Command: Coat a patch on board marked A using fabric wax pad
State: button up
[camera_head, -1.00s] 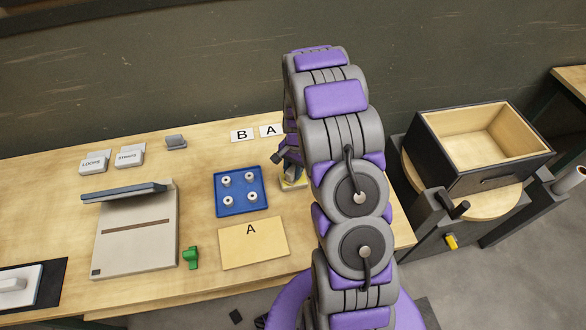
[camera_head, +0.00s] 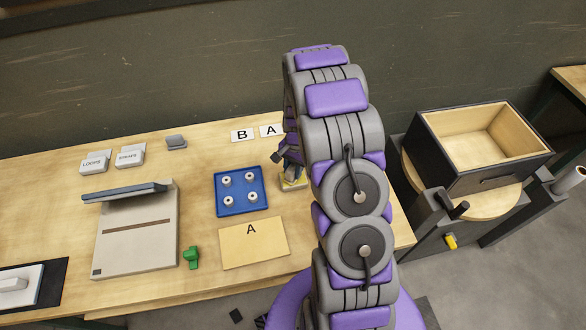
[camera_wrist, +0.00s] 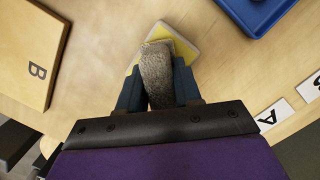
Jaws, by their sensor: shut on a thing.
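The board marked A (camera_head: 250,251) lies flat on the bench, a pale tan sheet in front of the blue tray. My gripper (camera_wrist: 158,92) is shut on a grey, fuzzy fabric pad (camera_wrist: 156,68), which shows between its fingers in the wrist view. The pad is over a yellow-edged pale square (camera_wrist: 184,48); I cannot tell whether they touch. In the head view my gripper (camera_head: 289,157) is at the back of the bench, right of the blue tray, partly hidden by my arm. The board marked B (camera_wrist: 24,52) shows at the left of the wrist view.
The blue tray (camera_head: 221,207) holds several white spools. A green piece (camera_head: 191,257) and a grey flat device (camera_head: 135,256) lie to its left. Cards lettered B (camera_head: 242,135) and A (camera_head: 269,131) lie at the back. An open box (camera_head: 478,183) stands to the right.

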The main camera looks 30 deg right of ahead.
aim_at(292, 167)
jog(key=shift+r+p, duration=1.35)
jog(key=shift+r, duration=1.9)
